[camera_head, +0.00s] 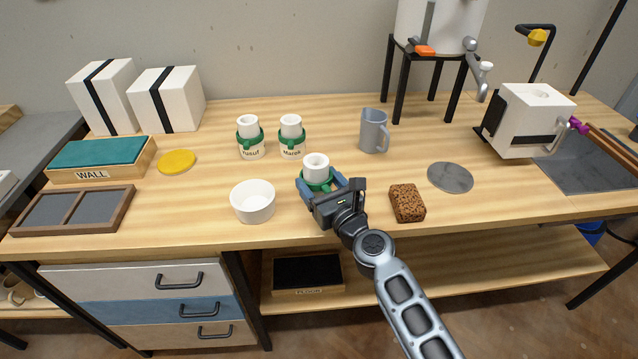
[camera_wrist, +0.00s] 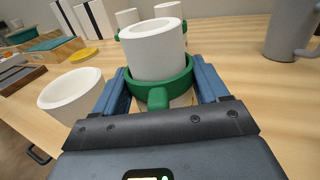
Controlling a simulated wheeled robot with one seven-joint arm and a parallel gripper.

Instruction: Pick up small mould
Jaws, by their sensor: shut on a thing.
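The small mould (camera_head: 316,162) appears to be the white hollow cylinder with a green band around it. It stands upright between the blue fingers of my gripper (camera_head: 322,187). In the wrist view the mould (camera_wrist: 152,52) fills the middle, and the two fingers of my gripper (camera_wrist: 161,92) press on the green band from both sides. A green knob on the band faces my wrist. The mould's base is hidden by the band and gripper, so I cannot tell whether it touches the table.
Two similar green-banded white pieces with name labels, "Yusuf" (camera_head: 250,140) and another (camera_head: 291,138), stand behind. A white bowl (camera_head: 253,203) is close on the left. A brown sponge (camera_head: 407,203), a grey disc (camera_head: 450,177) and a grey jug (camera_head: 373,131) are to the right.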

